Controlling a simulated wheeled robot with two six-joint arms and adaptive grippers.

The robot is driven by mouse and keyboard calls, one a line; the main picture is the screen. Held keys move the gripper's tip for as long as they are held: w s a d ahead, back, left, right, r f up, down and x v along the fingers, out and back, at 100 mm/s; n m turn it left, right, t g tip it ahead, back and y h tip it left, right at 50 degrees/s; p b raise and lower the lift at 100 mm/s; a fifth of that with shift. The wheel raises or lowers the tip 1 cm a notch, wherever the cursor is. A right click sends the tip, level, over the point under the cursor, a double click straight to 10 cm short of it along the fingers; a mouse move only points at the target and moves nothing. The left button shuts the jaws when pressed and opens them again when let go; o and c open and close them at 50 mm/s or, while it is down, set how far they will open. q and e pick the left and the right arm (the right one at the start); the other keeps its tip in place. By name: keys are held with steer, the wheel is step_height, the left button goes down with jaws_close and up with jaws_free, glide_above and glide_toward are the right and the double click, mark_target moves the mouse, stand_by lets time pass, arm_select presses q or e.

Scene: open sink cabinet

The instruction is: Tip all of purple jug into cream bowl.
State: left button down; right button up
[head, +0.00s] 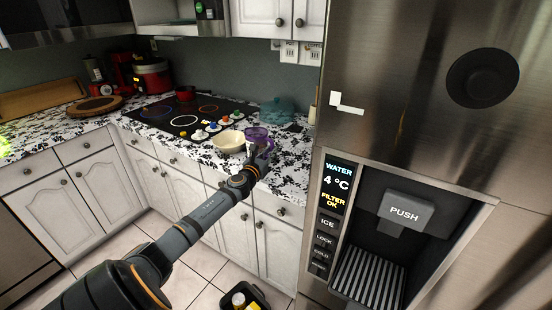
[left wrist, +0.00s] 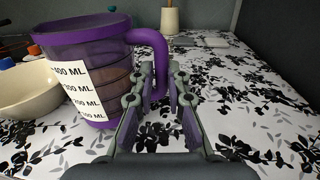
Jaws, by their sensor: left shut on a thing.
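The purple jug (head: 257,136) is see-through, with a white measuring label. It is near the counter's front edge, close to the right of the cream bowl (head: 228,142). In the left wrist view the jug (left wrist: 112,62) is about upright, and a darker fill shows through its wall. The cream bowl (left wrist: 30,88) is at the left there, partly hidden by the jug. My left gripper (left wrist: 158,95) is shut on the jug's handle; it also shows in the head view (head: 261,160). I cannot tell if the jug's base touches the counter. My right gripper is not in view.
A black cooktop (head: 190,115) with several small colored items lies behind the bowl. A teal pot (head: 278,110) stands behind the jug. The steel fridge (head: 420,60) closes off the right. The patterned counter right of the jug (left wrist: 240,110) is clear.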

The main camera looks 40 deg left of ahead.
arm_select(q)
steer(key=shift+w+a+y, duration=0.25)
steer(key=shift+w+y, duration=0.05)
steer(key=shift+w, duration=0.05)
steer(key=w+n+y, duration=0.1)
steer(key=w, duration=0.1)
steer(key=w+n+g+y, duration=0.1)
steer(key=w+y, duration=0.1)
steer(key=shift+w+a+n+g+y, duration=0.2)
steer(key=shift+w+n+g+y, duration=0.1)
steer(key=shift+w+n, duration=0.1)
steer(key=shift+w+d, duration=0.1)
steer(key=shift+w, duration=0.25)
steer(key=shift+s, duration=0.1)
steer(key=shift+r, duration=0.1)
steer(key=shift+s+a+r+n+g, duration=0.15)
steer(key=shift+a+r+n, duration=0.15)
steer(key=shift+r+n, duration=0.25)
steer(key=shift+s+a+r+n+g, duration=0.15)
steer(key=shift+a+r+n, duration=0.1)
steer(key=shift+r+n, duration=0.3)
steer(key=s+a+r+n+h, duration=0.1)
steer(key=a+r+n, duration=0.4)
steer(key=r+n, duration=0.1)
steer(key=shift+s+a+r+n+g, duration=0.3)
steer(key=shift+s+a+r+n, duration=0.1)
steer(key=shift+r, duration=0.2)
